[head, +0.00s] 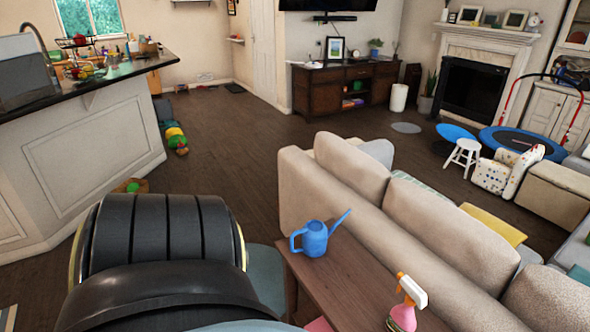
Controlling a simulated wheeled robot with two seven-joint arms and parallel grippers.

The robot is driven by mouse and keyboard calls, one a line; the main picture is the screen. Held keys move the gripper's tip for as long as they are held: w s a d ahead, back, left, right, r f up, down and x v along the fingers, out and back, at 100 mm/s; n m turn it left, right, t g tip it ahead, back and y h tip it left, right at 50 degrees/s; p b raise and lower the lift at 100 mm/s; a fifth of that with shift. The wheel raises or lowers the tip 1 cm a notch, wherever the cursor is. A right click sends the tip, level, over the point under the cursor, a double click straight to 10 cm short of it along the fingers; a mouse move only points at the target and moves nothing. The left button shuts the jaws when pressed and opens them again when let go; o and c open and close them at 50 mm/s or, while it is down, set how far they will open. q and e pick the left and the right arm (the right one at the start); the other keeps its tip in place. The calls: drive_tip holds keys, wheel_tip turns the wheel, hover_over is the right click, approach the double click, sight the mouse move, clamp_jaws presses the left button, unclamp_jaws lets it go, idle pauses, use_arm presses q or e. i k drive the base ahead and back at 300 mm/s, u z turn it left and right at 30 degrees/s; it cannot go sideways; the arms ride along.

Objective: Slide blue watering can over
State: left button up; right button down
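The blue watering can (314,240) stands upright on a narrow brown wooden table (350,276) behind the sofa. It is near the table's far left end. Its handle faces left and its spout points up to the right. A large black part of my own body fills the lower left of the head view. Neither of my grippers shows in the head view, so nothing is seen touching the can.
A pink spray bottle with a white and orange head (406,302) stands on the table nearer to me. The beige sofa (395,205) runs along the table's right side. A kitchen counter (90,95) stands at left. Brown floor (235,135) lies open beyond.

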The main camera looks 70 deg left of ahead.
sight(315, 234)
drive_tip(key=u, duration=2.05)
